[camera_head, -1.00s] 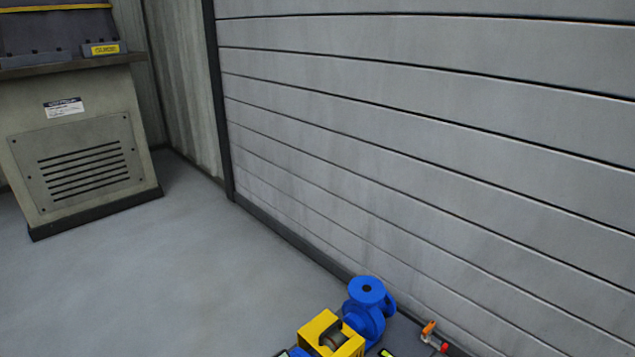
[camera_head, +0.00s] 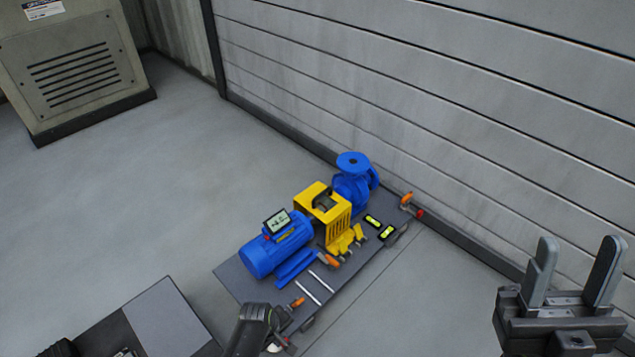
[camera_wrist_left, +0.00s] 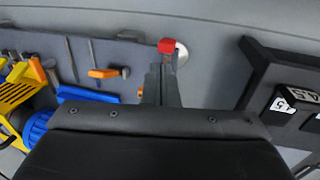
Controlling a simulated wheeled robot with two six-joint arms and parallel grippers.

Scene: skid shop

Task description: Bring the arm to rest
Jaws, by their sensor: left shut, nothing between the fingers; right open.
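My left gripper (camera_head: 254,328) shows as a dark shape at the bottom of the head view, by the near corner of a grey skid cart (camera_head: 230,283). Its fingertips are not clear there. In the left wrist view my left gripper (camera_wrist_left: 163,85) has its fingers together and empty, pointing toward a red-tipped part (camera_wrist_left: 167,46) with a pale wheel at the cart's edge. Whether they touch it I cannot tell. My right gripper (camera_head: 578,247) is at the lower right of the head view, fingers up, apart and empty, in front of the wall and floor.
The cart carries a blue motor (camera_head: 272,248), a yellow guard (camera_head: 325,208), a blue pump (camera_head: 353,182) and small tools. A ribbed wall (camera_head: 400,100) rises behind. A beige cabinet (camera_head: 80,75) stands upper left. A dark panel (camera_head: 165,315) is lower left. Floor at left is clear.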

